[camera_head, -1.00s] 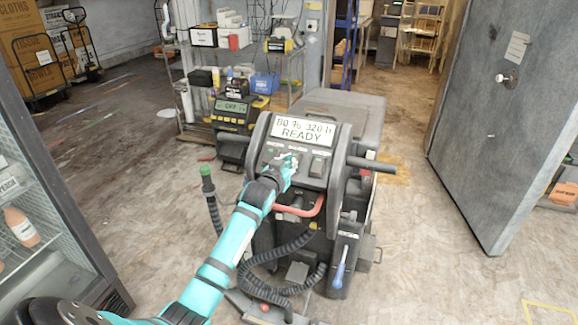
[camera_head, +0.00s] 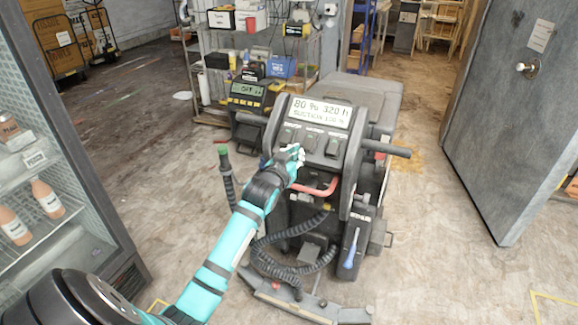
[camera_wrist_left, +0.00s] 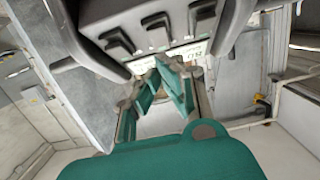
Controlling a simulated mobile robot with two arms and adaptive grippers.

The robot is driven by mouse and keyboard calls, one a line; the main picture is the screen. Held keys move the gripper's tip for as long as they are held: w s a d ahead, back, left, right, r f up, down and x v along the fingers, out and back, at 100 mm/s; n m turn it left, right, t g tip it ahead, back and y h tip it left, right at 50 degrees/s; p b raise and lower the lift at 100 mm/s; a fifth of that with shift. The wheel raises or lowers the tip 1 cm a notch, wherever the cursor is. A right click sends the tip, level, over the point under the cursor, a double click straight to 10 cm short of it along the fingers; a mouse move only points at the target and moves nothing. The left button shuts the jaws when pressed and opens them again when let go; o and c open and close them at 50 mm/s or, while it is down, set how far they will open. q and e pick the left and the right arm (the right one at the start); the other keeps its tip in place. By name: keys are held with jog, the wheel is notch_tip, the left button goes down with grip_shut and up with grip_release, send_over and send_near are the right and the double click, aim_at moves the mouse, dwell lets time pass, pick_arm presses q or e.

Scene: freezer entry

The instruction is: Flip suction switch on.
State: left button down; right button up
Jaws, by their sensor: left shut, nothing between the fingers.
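The dark grey floor-cleaning machine (camera_head: 345,150) stands mid-view with a tilted control panel. Its lit display (camera_head: 320,111) reads about "80 % 320 ft", with a blurred second line that seems to begin with "SUCTION". Three dark rocker switches sit below it: left (camera_head: 288,134), middle (camera_head: 311,141) and right (camera_head: 332,147). They also show in the left wrist view (camera_wrist_left: 157,29). Their labels are too small to read, so I cannot tell which is suction. My left gripper (camera_head: 297,152) is shut and empty, just below the switches, apparently apart from them. My right gripper is out of view.
A red handle (camera_head: 318,189) and a coiled black hose (camera_head: 290,250) are below the panel. A glass-fronted cabinet (camera_head: 85,150) is at left, a heavy open door (camera_head: 510,120) at right. Floor between machine and door is clear.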

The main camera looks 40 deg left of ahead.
pick_arm(q)
jog(key=v, duration=0.5)
jog(key=shift+f+b, duration=0.3)
jog(key=shift+f, duration=0.05)
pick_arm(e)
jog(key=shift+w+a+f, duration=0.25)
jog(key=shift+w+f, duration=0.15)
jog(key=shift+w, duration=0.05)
